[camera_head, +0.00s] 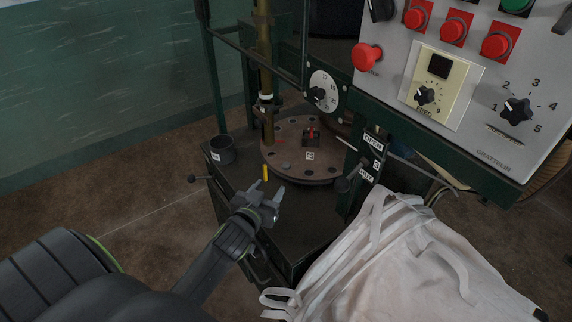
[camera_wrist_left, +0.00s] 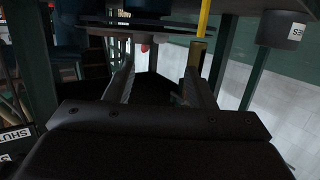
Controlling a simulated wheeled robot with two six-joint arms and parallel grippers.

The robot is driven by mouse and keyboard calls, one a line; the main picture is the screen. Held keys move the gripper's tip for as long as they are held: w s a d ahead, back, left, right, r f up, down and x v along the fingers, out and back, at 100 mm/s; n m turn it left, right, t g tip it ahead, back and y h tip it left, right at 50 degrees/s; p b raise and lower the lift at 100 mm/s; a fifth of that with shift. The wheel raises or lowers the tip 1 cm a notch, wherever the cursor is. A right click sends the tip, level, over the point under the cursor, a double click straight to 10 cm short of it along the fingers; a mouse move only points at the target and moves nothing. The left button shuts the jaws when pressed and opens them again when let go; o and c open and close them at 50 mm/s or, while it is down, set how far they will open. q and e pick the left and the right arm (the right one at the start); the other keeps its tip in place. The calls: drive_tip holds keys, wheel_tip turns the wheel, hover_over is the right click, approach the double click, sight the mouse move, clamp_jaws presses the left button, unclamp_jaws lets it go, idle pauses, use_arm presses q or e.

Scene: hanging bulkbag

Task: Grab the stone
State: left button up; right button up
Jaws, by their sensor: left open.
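I cannot make out a stone for certain in either view. A small dark block with a red top (camera_head: 311,136) sits on the round brown plate (camera_head: 285,165); a red tip (camera_wrist_left: 145,47) also shows in the left wrist view. My left gripper (camera_head: 266,190) is open, in front of the plate and low by the dark machine base. A thin yellow rod (camera_head: 265,173) shows just beyond the fingers. My right gripper is not in view.
A dark cup (camera_head: 222,149) stands left of the plate. A brass column (camera_head: 265,80) rises behind it. A control panel (camera_head: 470,75) with red buttons hangs upper right, and a white bulk bag (camera_head: 410,260) fills the lower right. Brown floor (camera_head: 130,200) is clear at left.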

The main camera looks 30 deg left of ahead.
sight(285, 168)
use_arm(q)
drive_tip(key=shift+p+x, duration=0.5)
drive_tip(key=shift+x, duration=5.25)
drive_tip(key=shift+a+f, duration=0.15)
drive_tip(key=shift+f, duration=0.05)
drive_tip(key=shift+f, duration=0.1)
drive_tip(key=c, duration=1)
